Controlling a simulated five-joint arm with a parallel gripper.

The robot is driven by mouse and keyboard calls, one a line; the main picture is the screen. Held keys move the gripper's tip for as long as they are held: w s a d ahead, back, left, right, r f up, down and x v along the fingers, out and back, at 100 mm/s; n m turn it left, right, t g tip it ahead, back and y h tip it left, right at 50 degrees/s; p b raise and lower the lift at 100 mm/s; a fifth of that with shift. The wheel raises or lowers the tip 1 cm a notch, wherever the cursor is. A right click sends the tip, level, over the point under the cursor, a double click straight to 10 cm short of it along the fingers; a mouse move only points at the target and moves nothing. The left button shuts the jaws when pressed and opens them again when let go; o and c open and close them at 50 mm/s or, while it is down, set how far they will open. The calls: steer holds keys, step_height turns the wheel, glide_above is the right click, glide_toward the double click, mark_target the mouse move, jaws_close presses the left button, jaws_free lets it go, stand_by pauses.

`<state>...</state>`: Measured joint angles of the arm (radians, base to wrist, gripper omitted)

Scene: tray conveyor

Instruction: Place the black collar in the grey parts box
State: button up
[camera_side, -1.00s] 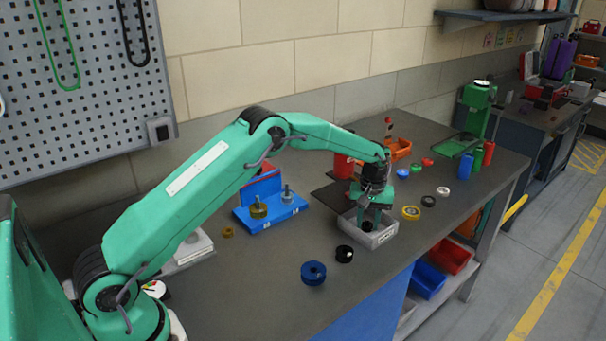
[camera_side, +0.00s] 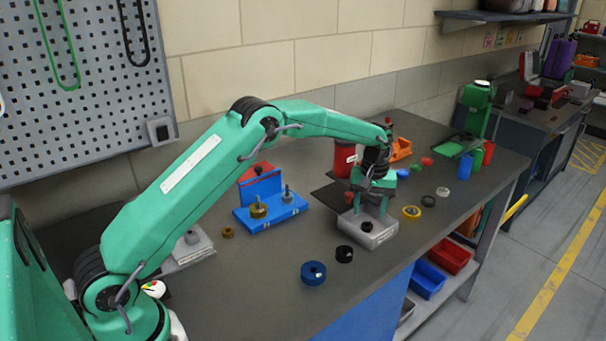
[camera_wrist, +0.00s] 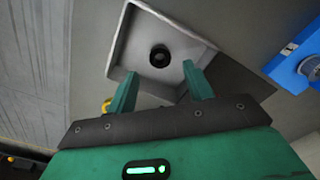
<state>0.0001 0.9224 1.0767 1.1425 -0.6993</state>
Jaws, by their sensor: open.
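The grey parts box (camera_side: 376,237) stands on the bench, and its inside shows in the wrist view (camera_wrist: 125,41). A black collar (camera_side: 367,226) lies on the floor of the box; in the wrist view it is a dark ring (camera_wrist: 160,56) near the middle of the box, clear of the walls. My gripper (camera_side: 370,211) is above the box with its fingers pointing down. In the wrist view my gripper (camera_wrist: 162,80) has its two green fingers spread apart, with nothing between them and the collar beyond them.
A black ring (camera_side: 344,254) and a blue spool (camera_side: 313,273) lie on the bench in front of the box. A yellow ring (camera_side: 411,213) lies to its right. A blue fixture (camera_side: 270,211) with posts stands to the left. A red cylinder (camera_side: 344,160) stands behind.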

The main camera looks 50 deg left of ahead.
mark_target(365, 230)
step_height(365, 230, up, 8)
steer(key=shift+f, duration=0.2)
stand_by(0.7)
steer(key=s+r+m+t, duration=0.3)
steer(key=s+r+m, duration=0.1)
steer(key=s+r, duration=1.3)
steer(key=s+f+m+t, duration=0.1)
steer(key=s+f+m, duration=0.1)
steer(key=s, duration=0.8)
steer(key=s+f+m+t, duration=0.1)
steer(key=s+f+m, duration=0.1)
steer(key=s, duration=0.9)
steer(key=shift+s+f+t, duration=0.3)
steer(key=shift+f, duration=0.35)
